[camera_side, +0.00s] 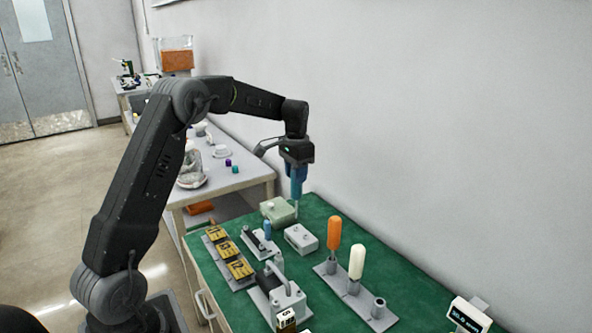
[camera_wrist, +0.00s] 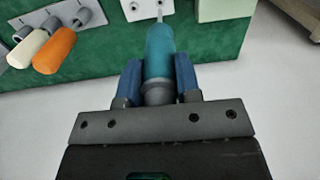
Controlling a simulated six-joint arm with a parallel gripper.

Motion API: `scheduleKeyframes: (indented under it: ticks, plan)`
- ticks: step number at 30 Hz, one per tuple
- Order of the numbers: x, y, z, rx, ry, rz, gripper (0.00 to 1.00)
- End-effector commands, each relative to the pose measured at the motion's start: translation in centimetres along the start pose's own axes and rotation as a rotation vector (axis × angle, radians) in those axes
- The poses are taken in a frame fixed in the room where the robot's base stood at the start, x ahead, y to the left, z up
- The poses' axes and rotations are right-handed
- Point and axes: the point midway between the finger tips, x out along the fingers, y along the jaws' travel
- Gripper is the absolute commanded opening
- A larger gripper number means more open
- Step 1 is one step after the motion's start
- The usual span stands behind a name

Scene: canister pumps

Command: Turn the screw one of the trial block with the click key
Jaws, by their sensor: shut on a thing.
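My gripper (camera_wrist: 158,82) is shut on a teal-handled tool, the click key (camera_wrist: 160,50), whose thin shaft points away from the jaws. In the side view my gripper (camera_side: 297,178) holds it upright, tip down, above the green mat. A light grey block (camera_side: 301,238) with small dark spots, apparently the trial block, sits just below and in front of the tip. It also shows at the top of the wrist view (camera_wrist: 130,9), where the shaft overlaps it. I cannot tell whether the tip touches a screw, or which screw is one.
A pale green block (camera_side: 276,211) stands close beside the tip. A grey rack (camera_side: 350,293) holds orange (camera_side: 334,233) and cream (camera_side: 357,262) handles at right. A grey clamp-like fixture (camera_side: 282,298), yellow numbered plates (camera_side: 228,258) and a small display (camera_side: 468,314) stand nearer. The wall is close behind.

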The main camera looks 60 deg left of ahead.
Motion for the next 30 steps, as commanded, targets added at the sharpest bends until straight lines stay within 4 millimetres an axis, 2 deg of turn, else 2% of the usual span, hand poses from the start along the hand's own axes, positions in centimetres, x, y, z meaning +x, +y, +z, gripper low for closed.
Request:
scheduleKeyframes:
  ticks: [8, 22, 30]
  plan:
    - [0.6, 0.0, 0.0, 0.000, -0.001, 0.000, 0.07]
    - [3.7, 0.0, 0.1, 0.000, -0.001, 0.000, 0.07]
    - [3.7, 0.0, 0.1, 0.401, -0.002, 0.001, 0.07]
